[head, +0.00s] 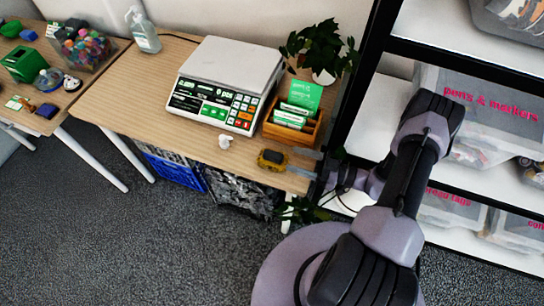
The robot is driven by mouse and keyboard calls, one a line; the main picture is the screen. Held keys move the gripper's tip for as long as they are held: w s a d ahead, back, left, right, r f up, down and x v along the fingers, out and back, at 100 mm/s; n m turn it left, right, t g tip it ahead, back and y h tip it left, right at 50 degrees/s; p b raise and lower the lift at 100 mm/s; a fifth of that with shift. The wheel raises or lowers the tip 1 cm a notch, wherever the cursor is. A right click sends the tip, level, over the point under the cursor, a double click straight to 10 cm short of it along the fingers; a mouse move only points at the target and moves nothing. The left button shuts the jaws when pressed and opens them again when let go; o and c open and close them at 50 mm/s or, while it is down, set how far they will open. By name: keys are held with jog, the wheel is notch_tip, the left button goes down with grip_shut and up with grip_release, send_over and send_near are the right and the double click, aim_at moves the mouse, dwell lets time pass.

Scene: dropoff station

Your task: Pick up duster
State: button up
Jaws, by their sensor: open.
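A small yellow block with a dark top (272,159), which looks like the duster, lies on the wooden table near its front right edge. My gripper (297,162) reaches in from the right at the table's edge. Its two grey fingers are apart and point left toward the yellow block, just to the right of it. The fingers look empty, and the block appears to be outside them. Exact finger height above the table cannot be told.
A wooden box with green-and-white packets (292,128) stands just behind the block. A white scale (226,82), a crumpled white piece (225,141), a plant (318,48) and a bottle (144,32) share the table. A black-framed shelf with bins (480,100) stands right.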

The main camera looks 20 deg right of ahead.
aim_at(273, 154)
jog(key=b+x, duration=0.1)
jog(key=x, duration=0.3)
jog(key=b+x, duration=0.1)
jog(key=x, duration=0.3)
jog(key=shift+s+a, duration=0.25)
jog(key=shift+a, duration=0.1)
grip_shut()
